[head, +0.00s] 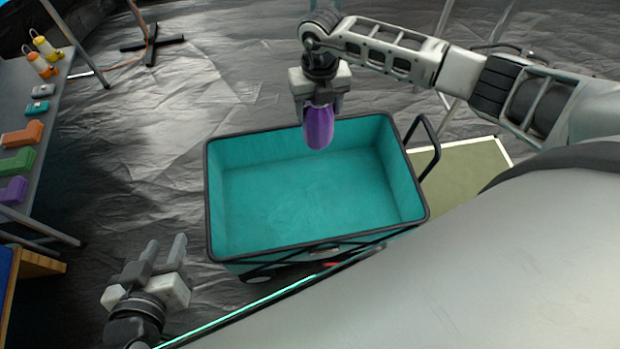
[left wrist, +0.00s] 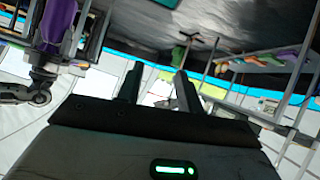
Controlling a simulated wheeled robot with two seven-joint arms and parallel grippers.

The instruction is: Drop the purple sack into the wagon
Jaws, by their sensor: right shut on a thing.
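The purple sack (head: 318,130) hangs from my right gripper (head: 319,100), which is shut on its top. In the head view it appears over the far rim of the wagon (head: 232,262), an open teal box with a black rim and a black handle at the right. The wagon's inside looks empty. My left gripper (head: 168,250) is open and empty, left of the wagon's near left corner. Its two fingers also show apart in the left wrist view (left wrist: 158,88). A purple shape (left wrist: 58,20) at the upper left of that view may be the sack.
A table (head: 58,100) at the left holds a purple item (head: 13,190), a green item (head: 18,161), an orange item (head: 24,133) and small bottles (head: 42,66). A green mat (head: 465,172) lies right of the wagon. Crumpled grey sheeting covers the floor.

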